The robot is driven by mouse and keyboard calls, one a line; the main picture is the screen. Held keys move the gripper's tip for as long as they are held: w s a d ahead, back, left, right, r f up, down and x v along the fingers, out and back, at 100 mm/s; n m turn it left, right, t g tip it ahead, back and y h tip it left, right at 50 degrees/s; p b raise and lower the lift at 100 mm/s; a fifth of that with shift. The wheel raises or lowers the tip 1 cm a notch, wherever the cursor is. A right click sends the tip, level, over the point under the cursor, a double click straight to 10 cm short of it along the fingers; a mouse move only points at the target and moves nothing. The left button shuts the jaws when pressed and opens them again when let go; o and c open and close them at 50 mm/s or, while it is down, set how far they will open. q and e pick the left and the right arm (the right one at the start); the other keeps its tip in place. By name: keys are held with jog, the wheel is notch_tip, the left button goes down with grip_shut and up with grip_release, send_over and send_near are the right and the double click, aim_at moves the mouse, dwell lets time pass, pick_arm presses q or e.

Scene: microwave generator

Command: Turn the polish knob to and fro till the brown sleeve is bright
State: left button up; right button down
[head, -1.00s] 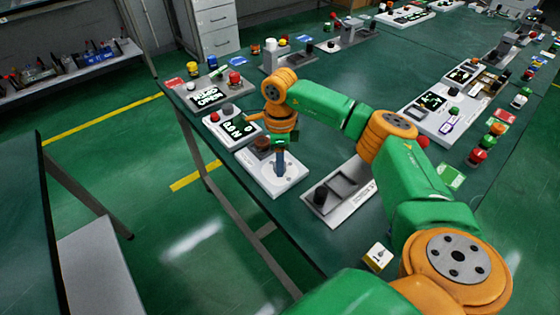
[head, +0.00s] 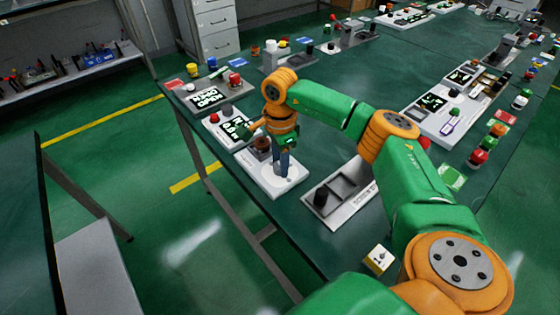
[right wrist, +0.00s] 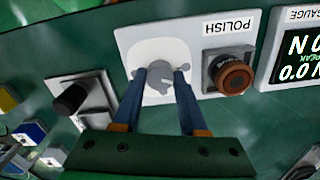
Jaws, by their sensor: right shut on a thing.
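The polish knob (right wrist: 161,84) is a grey knob with a white pointer line on the white POLISH plate (right wrist: 140,42). My right gripper (right wrist: 160,78) is shut on it, one blue finger on each side. In the head view my right gripper (head: 284,172) points down onto the plate (head: 264,182) and hides the knob. The brown sleeve (right wrist: 234,77) sits in a grey holder right of the knob in the wrist view. Its rim is copper brown and its centre dark. It shows partly in the head view (head: 262,144). My left gripper is out of view.
A gauge box with a lit display (right wrist: 302,52) stands beside the plate. A grey unit with a black knob (head: 322,196) stands on the other side. A small yellow and white block (head: 379,258) lies near the table's edge.

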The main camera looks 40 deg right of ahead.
jog(key=shift+r, duration=0.1)
jog(key=shift+c, duration=2.2)
grip_release()
notch_tip(320, 180, up, 7)
jog(key=shift+b, duration=0.35)
